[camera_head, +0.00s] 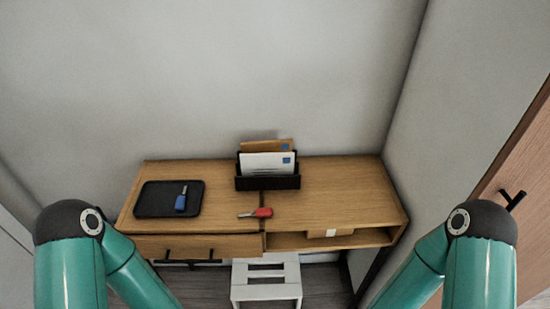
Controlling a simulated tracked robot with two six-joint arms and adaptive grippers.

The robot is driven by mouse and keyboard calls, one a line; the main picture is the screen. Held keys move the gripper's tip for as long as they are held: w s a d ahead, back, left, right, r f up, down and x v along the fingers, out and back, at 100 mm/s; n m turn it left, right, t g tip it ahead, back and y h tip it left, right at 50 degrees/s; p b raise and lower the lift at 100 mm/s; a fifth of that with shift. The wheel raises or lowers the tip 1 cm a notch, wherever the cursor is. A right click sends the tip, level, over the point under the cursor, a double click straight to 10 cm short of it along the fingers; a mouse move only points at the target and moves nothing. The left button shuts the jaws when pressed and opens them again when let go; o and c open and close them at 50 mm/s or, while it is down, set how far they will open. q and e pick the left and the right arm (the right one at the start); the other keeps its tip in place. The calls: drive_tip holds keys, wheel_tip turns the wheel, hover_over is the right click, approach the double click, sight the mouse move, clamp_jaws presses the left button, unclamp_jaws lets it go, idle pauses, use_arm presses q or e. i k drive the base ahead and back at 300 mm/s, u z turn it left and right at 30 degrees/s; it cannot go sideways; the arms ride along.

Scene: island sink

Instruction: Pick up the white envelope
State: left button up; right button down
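The white envelope (266,163) stands upright in a black letter holder (267,183) at the back middle of the wooden desk. It has a blue stamp-like mark at its upper right. A brown envelope (266,145) stands behind it, partly hidden. My two teal arms come in from the lower left and lower right, in front of the desk and well apart from the holder. Both grippers are out of the picture.
The desk (335,195) has a black tray (155,200) with a blue-handled item (181,202). A red-handled item (262,212) lies before the holder. An open shelf holds a cardboard box (330,232). A white stool (266,279) stands in front. The right desktop is clear.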

sight(267, 163)
drive_tip(key=z, duration=0.35)
drive_tip(key=i, duration=0.45)
drive_tip(key=u, duration=1.55)
drive_tip(key=k, duration=0.45)
drive_tip(key=z, duration=0.05)
